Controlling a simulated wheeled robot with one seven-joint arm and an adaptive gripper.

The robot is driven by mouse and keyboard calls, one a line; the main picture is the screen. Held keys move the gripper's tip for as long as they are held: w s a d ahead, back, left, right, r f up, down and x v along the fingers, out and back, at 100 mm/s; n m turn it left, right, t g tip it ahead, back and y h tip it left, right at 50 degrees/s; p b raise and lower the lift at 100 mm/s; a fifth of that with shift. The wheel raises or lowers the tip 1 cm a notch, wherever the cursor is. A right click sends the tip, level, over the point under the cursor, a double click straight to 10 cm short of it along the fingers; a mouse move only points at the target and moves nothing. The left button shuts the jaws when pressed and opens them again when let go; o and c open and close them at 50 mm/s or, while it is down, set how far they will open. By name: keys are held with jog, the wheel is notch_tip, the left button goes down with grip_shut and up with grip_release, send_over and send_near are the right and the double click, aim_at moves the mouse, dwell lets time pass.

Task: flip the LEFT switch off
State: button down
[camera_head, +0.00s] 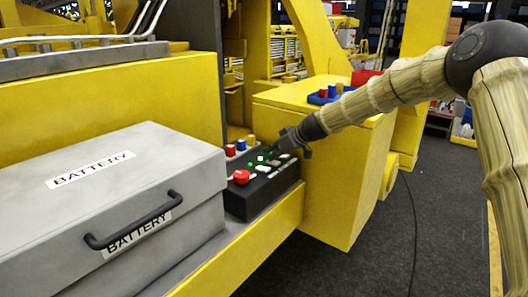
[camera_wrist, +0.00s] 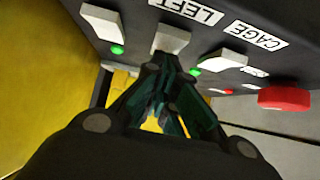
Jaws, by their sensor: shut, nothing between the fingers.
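A black control box (camera_head: 266,196) with white switches, small lights and a red button (camera_head: 241,176) sits on the yellow ledge. In the wrist view the LEFT label (camera_wrist: 186,11) is beside a white switch (camera_wrist: 172,38), with a lit green light (camera_wrist: 194,72) near it. My gripper (camera_wrist: 163,70) is shut and empty, its fingertips just at the near edge of this switch. I cannot tell whether they touch it. In the head view my gripper (camera_head: 289,140) hangs over the box's far end and hides part of the panel.
Beside the LEFT switch are another white switch (camera_wrist: 101,20) and the CAGE switch (camera_wrist: 222,58). The red button (camera_wrist: 285,98) lies farther right. A grey battery box (camera_head: 130,190) stands left of the control box. A blue tray (camera_head: 326,97) rests on the yellow block behind.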

aim_at(278, 163)
jog(key=shift+a+f, duration=0.15)
jog(key=shift+a, duration=0.05)
jog(key=shift+s+d+b, duration=0.2)
jog(key=shift+d+b, duration=0.15)
jog(key=shift+d, duration=0.05)
jog(key=shift+s+f, duration=0.1)
jog(key=shift+s+d, duration=0.25)
jog(key=shift+d, duration=0.2)
jog(key=shift+r, duration=0.2)
jog(key=shift+r, duration=0.35)
jog(key=r, duration=0.3)
jog(key=shift+s+d+r+p, duration=0.2)
jog(key=shift+d+r+p, duration=0.1)
jog(key=shift+d+p, duration=0.05)
jog(key=b+v, duration=0.3)
jog(key=v, duration=0.6)
jog(key=shift+s+d, duration=0.3)
